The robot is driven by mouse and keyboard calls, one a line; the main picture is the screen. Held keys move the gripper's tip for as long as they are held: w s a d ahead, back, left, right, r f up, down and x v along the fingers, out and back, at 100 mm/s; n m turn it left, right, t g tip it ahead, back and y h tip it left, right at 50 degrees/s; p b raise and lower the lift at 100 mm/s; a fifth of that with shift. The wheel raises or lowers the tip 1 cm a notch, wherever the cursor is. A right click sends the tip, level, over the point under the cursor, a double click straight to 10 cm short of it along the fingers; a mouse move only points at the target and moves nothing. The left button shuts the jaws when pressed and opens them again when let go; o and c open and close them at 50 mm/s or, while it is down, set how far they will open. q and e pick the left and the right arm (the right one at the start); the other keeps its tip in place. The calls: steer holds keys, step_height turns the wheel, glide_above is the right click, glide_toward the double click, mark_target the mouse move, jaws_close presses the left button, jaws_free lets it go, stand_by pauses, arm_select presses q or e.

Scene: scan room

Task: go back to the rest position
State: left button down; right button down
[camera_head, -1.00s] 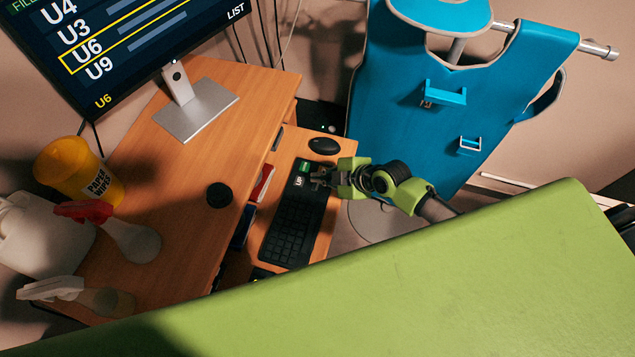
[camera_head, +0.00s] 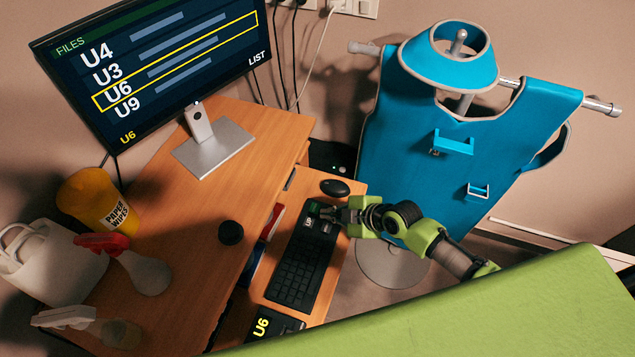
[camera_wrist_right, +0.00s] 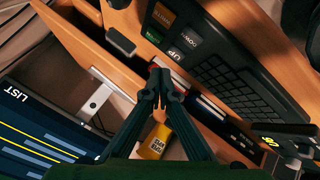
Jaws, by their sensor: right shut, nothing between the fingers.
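My right gripper (camera_head: 325,213) is at the far end of the black keyboard (camera_head: 290,275), close by its UP key (camera_head: 308,222) and green key. Its fingers are shut with nothing between them. In the right wrist view the closed fingertips (camera_wrist_right: 161,84) point toward the desk edge, with the keyboard (camera_wrist_right: 225,75) to their right; contact with a key cannot be made out. The monitor (camera_head: 150,65) lists several files, with U6 framed in yellow. My left gripper is not in view.
A black mouse (camera_head: 335,187) lies beyond the keyboard. A blue apron (camera_head: 420,150) hangs on a stand behind my right arm. A large green surface (camera_head: 500,315) fills the lower right.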

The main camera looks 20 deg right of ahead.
steer(key=shift+m+g, duration=0.4)
steer(key=shift+m, duration=0.3)
steer(key=s+a, duration=0.3)
steer(key=s, duration=0.1)
steer(key=shift+r, duration=0.35)
steer(key=s+d+r+m+g+h, duration=0.1)
steer(key=s+d+r+m+h, duration=0.2)
steer(key=s, duration=0.4)
steer(key=s+d+r+m+g+h, duration=0.1)
steer(key=s+d+r+m, duration=0.2)
steer(key=s+m, duration=0.3)
steer(key=s+d+r+m+g+h, duration=0.1)
steer(key=s+d+r+m, duration=0.2)
steer(key=s, duration=0.4)
step_height(320, 180, down, 28)
steer(key=s+m+g+b, duration=0.1)
steer(key=b, duration=0.1)
steer(key=s+d+f+g+b, duration=0.1)
steer(key=s+d+f, duration=0.1)
steer(key=s+f, duration=1.5)
steer(key=shift+s+f+h, duration=0.15)
steer(key=shift+f+h, duration=0.15)
steer(key=shift+f, duration=0.35)
